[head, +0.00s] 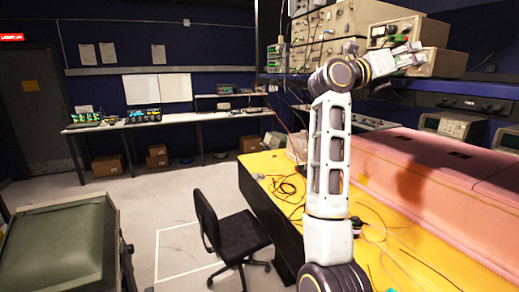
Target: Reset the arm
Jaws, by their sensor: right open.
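My right arm (328,160) rises from the bottom of the head view, nearly upright, and bends to the right at its upper joint (338,74). My right gripper (408,58) is at the upper right, in front of the beige instruments on the shelf. It is open, and I see nothing held in it. I cannot tell from this view whether it touches the instruments. My left arm and left gripper are not in view.
A yellow-topped bench (262,165) with loose cables and a pink foam enclosure (432,185) lies behind and right of my arm. A shelf of instruments (340,25) hangs above. A black chair (232,232) and a green-topped box (58,250) stand left. Floor between them is open.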

